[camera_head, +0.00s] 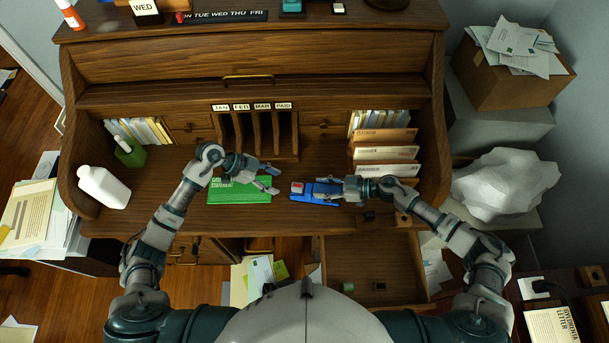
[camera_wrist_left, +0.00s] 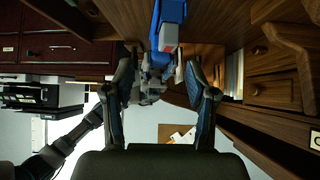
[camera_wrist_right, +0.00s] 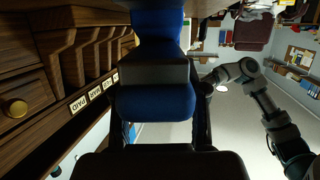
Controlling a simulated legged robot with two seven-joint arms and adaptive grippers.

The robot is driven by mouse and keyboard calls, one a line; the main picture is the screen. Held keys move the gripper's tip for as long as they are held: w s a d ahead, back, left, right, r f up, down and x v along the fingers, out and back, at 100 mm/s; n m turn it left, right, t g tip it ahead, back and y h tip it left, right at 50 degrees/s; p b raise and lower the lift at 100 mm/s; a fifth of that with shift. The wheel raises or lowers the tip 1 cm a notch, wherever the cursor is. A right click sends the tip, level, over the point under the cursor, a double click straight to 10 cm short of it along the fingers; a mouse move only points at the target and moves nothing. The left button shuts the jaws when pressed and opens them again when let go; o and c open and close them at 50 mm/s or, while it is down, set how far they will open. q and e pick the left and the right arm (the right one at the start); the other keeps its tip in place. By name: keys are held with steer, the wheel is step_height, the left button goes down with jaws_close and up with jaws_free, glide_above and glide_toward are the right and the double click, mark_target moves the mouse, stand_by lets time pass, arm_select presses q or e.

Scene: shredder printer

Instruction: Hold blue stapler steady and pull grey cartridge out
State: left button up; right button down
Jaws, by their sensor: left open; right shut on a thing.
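The blue stapler (camera_head: 318,199) lies on the desk near its front edge, right of the green statement book. My right gripper (camera_head: 335,187) is shut on it; the blue body (camera_wrist_right: 155,103) fills the space between the fingers in the right wrist view. A grey cartridge with a red face (camera_head: 297,188) shows at the stapler's left end; it also shows in the left wrist view (camera_wrist_left: 168,48). My left gripper (camera_head: 275,178) is open and empty, just left of the cartridge and apart from it.
The green book (camera_head: 240,190) lies under and beside my left gripper. A white bottle (camera_head: 104,187) and a green pen cup (camera_head: 130,153) stand at the left. Envelopes in a rack (camera_head: 386,152) stand at the right. An open drawer (camera_head: 375,265) juts out below the desk front.

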mark_target(297, 185)
arm_select(q)
steer(key=w+d+r+m+y, duration=0.1)
steer(key=w+d+r+y, duration=0.15)
steer(key=r+y, duration=0.25)
arm_select(e)
steer(key=shift+d+f, duration=0.1)
arm_select(q)
steer(key=x, duration=0.8)
steer(key=s+x, duration=0.1)
steer(key=x, duration=0.3)
steer(key=shift+d+r, duration=0.15)
steer(key=shift+d, duration=0.2)
jaws_close()
steer(key=c, duration=0.7)
jaws_free()
jaws_close()
steer(key=shift+r, duration=1.4)
arm_select(e)
steer(key=shift+f, duration=0.1)
